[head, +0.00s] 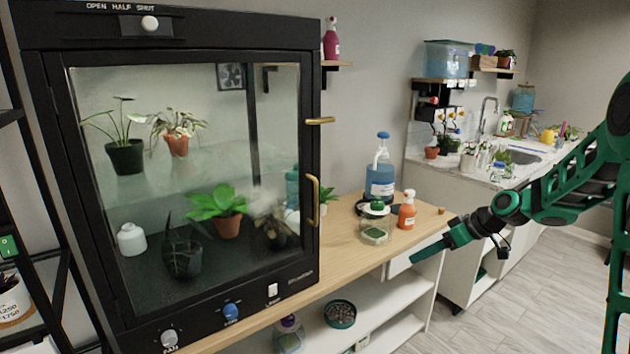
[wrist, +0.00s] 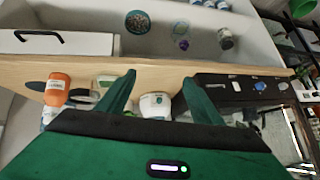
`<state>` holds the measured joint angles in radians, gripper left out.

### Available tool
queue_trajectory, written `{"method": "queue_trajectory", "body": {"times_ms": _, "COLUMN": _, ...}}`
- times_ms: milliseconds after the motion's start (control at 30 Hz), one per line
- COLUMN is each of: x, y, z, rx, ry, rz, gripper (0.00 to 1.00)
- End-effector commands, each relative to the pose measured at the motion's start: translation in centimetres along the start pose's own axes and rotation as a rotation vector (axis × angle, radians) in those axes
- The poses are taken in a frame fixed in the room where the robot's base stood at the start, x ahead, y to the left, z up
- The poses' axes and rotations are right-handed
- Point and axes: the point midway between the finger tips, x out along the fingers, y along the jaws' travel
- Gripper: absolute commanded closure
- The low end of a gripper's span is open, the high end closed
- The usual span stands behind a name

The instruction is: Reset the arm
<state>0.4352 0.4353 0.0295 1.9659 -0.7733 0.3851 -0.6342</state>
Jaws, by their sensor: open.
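My gripper (head: 432,248) is at the right end of the wooden bench top (head: 345,238), in front of its edge in the head view. My green arm reaches in from the right. In the wrist view the two green fingers of my gripper (wrist: 158,77) stand wide apart with nothing held between them. A white pot or jar with a green mark (wrist: 155,106) shows beyond the gap between the fingers, apart from them as far as I can tell.
A glass jar with a green lid (head: 375,226), an orange bottle (head: 407,212) and a blue pump bottle (head: 380,182) stand on the bench near my gripper. A black glass-fronted plant cabinet (head: 314,130) is at left. Open floor (head: 545,285) lies at right.

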Motion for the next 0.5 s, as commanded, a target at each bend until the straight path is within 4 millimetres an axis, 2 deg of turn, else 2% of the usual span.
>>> {"method": "queue_trajectory", "body": {"times_ms": 33, "x": -1.5, "y": -0.8, "z": 0.8, "rx": 0.03, "ry": -0.044, "rz": 0.029, "gripper": 0.4}}
{"method": "queue_trajectory", "body": {"times_ms": 267, "x": -8.1, "y": -3.7, "z": 6.1, "rx": 0.228, "ry": -0.229, "rz": 0.17, "gripper": 0.4}}
{"method": "queue_trajectory", "body": {"times_ms": 500, "x": -15.2, "y": -8.2, "z": 12.3, "rx": 0.477, "ry": -0.366, "rz": 0.321, "gripper": 0.4}}
